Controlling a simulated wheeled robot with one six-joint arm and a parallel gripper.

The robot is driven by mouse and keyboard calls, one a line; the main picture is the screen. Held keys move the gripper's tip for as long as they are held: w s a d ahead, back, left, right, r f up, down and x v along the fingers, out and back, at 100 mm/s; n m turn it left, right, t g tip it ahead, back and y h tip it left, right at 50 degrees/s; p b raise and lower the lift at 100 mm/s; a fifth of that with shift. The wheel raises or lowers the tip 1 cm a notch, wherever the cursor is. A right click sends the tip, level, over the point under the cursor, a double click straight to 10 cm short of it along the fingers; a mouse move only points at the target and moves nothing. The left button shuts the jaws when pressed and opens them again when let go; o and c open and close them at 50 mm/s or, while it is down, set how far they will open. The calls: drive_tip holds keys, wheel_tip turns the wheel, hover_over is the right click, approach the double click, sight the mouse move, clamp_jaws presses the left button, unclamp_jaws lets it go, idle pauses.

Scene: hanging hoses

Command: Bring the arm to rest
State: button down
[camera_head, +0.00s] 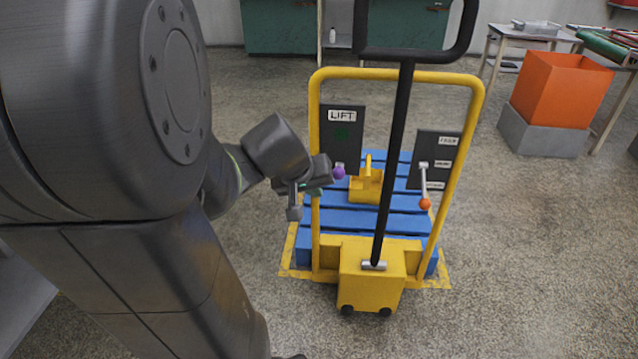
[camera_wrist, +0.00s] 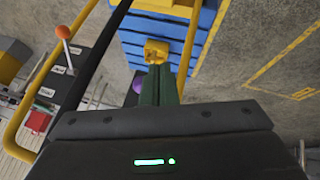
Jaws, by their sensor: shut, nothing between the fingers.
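My arm comes in from the left in the head view. My gripper (camera_head: 304,197) is shut and empty, just left of the yellow frame (camera_head: 397,74) of a pallet truck. In the wrist view my gripper (camera_wrist: 158,72) shows its fingers together, pointing toward the blue pallet (camera_wrist: 135,35). A purple knob (camera_head: 338,172) on the LIFT panel (camera_head: 342,140) is close beside my gripper; I cannot tell whether they touch. The purple knob is partly hidden behind the fingers in the wrist view (camera_wrist: 137,87).
An orange-knobbed lever (camera_head: 425,203) is on the right panel (camera_head: 433,150). A black tow handle (camera_head: 394,150) rises in the middle. The blue pallet (camera_head: 400,224) lies behind the frame. An orange bin (camera_head: 560,88) stands back right. Floor right of the truck is clear.

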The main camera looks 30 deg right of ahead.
drive_tip(key=shift+s+a+r, duration=0.25)
drive_tip(key=shift+s+a, duration=0.05)
drive_tip(key=w+d+f+b, duration=0.4)
drive_tip(key=w+d+f, duration=0.2)
drive_tip(key=d+f, duration=0.1)
drive_tip(key=shift+d+f+b, duration=0.3)
drive_tip(key=shift+f+b, duration=0.05)
drive_tip(key=shift+f, duration=0.4)
idle(0.3)
